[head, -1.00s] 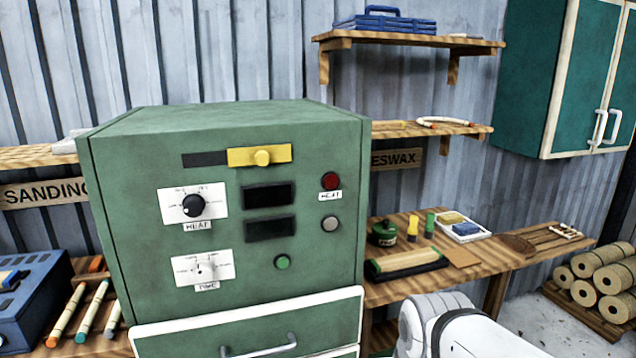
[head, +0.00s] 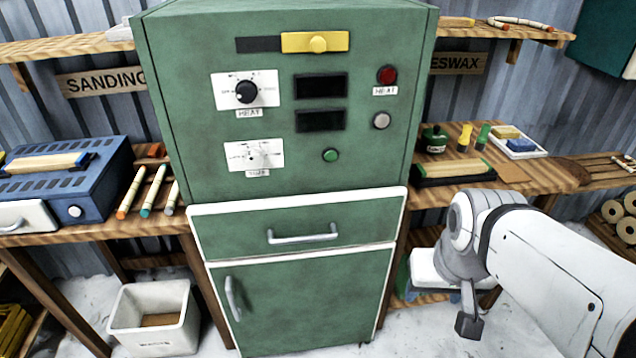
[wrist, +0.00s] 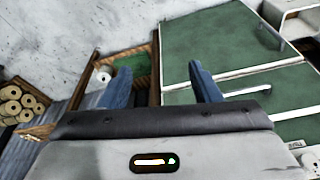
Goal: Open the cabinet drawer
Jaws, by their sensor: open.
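The drawer (head: 350,229) is a green front with white trim in the green cabinet, under the control panel. It sits shut, flush with the cabinet. Its grey horizontal bar handle (head: 302,237) is in the middle of the front. The drawer front (wrist: 285,81) also shows in the wrist view, partly hidden by my gripper. My gripper (wrist: 162,84) is open, with its two blue-grey fingers apart and nothing between them. In the head view it is mostly hidden behind my white arm, low and to the right of the cabinet, apart from the handle.
A cabinet door (head: 310,295) with a vertical handle (head: 232,299) is below the drawer. A workbench (head: 545,178) with tools stands right, another with a blue heater (head: 70,180) left. A white bin (head: 155,318) is on the floor. The floor before the cabinet looks clear.

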